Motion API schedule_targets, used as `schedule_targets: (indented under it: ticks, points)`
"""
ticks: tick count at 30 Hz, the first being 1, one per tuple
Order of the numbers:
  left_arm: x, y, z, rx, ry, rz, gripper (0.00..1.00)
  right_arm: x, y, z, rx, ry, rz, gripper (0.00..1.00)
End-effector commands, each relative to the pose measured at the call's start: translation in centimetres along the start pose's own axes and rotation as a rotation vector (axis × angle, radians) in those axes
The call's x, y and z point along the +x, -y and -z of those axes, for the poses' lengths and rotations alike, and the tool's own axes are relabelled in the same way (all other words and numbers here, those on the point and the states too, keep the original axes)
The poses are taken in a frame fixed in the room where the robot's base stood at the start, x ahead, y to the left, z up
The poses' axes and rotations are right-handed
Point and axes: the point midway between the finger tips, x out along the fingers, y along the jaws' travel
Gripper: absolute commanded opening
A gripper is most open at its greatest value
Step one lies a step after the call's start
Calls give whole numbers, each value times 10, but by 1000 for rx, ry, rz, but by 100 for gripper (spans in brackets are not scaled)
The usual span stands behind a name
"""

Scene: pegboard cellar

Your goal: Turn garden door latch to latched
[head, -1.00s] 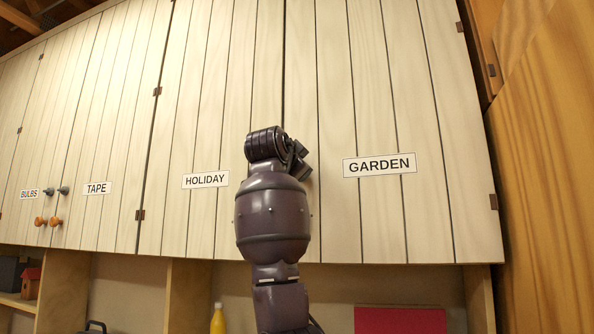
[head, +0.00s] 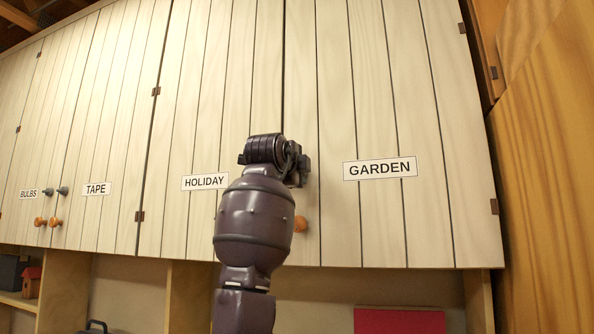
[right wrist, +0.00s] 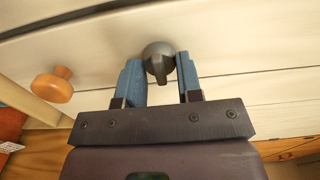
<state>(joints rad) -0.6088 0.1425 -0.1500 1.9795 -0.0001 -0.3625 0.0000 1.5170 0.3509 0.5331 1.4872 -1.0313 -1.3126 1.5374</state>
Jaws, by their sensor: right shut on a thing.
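The garden door (head: 385,110) is the pale plank cabinet door labelled GARDEN, and it looks closed. Its latch is a dark grey turning knob (right wrist: 158,57) on the door face in the right wrist view. The blue fingers of my right gripper (right wrist: 161,75) sit on either side of the latch and are shut on it. In the head view my right gripper (head: 301,166) is against the door's left edge and hides the latch. My left gripper is in neither current view.
A round orange door knob (head: 300,224) is below the latch; it also shows in the right wrist view (right wrist: 52,87). The HOLIDAY door (head: 205,110) adjoins on the left. A wooden panel (head: 550,180) stands at the right. A red box (head: 400,320) is beneath the cabinet.

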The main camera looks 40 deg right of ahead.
Motion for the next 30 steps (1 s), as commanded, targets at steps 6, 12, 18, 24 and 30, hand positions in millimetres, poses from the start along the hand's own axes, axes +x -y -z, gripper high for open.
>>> schedule_targets:
  ticks: [6, 12, 18, 24, 30]
  points:
    - [0, 0, 0, 0, 1, 0, 0, 0, 0, 1, 29, -2, 0, 9]
    - [0, 0, 0, 0, 1, 0, 0, 0, 0, 1, 32, -2, 0, 9]
    - [0, 0, 0, 0, 1, 0, 0, 0, 0, 1, 32, -1, 0, 38]
    - [0, 0, 0, 0, 1, 0, 0, 0, 0, 0, 31, -1, 0, 58]
    - [0, 0, 0, 0, 1, 0, 0, 0, 0, 0, 30, 0, 0, 58]
